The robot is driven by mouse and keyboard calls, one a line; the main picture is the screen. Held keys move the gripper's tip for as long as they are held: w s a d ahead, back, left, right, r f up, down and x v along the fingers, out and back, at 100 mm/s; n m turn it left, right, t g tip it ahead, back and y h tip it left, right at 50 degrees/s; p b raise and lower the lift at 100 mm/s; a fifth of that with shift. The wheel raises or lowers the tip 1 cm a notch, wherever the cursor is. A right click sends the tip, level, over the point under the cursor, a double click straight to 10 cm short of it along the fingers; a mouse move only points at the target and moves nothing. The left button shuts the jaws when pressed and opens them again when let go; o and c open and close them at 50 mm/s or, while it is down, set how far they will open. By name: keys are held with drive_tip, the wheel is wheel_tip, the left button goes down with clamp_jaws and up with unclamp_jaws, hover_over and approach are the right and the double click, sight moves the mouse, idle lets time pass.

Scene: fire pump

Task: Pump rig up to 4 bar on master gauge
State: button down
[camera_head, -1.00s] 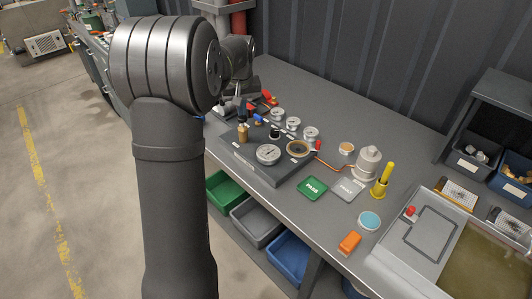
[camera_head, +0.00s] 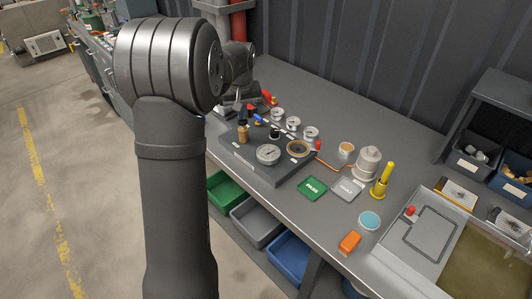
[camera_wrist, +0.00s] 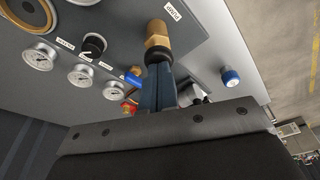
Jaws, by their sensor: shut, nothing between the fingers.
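The grey pump rig (camera_head: 265,172) sits on the bench, with a large white-faced gauge (camera_head: 268,154) at its front edge; its reading is too small to make out. A brass pump knob (camera_head: 243,136) stands upright at the rig's left; in the wrist view the brass knob (camera_wrist: 157,38) is beside a PUMP label. My gripper (camera_wrist: 158,68) is shut and empty, its fingertips at the knob; I cannot tell whether they touch. In the head view my gripper (camera_head: 241,112) is partly hidden by my arm. Three small gauges (camera_head: 293,124) line the rig's back.
Green PASS (camera_head: 312,188) and grey (camera_head: 346,189) plates lie right.

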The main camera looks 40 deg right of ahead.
drive_tip(key=shift+f, duration=0.6)
drive_tip(key=shift+r, duration=1.5)
wheel_tip(320, 180, up, 7)
drive_tip(key=shift+f, duration=3.7)
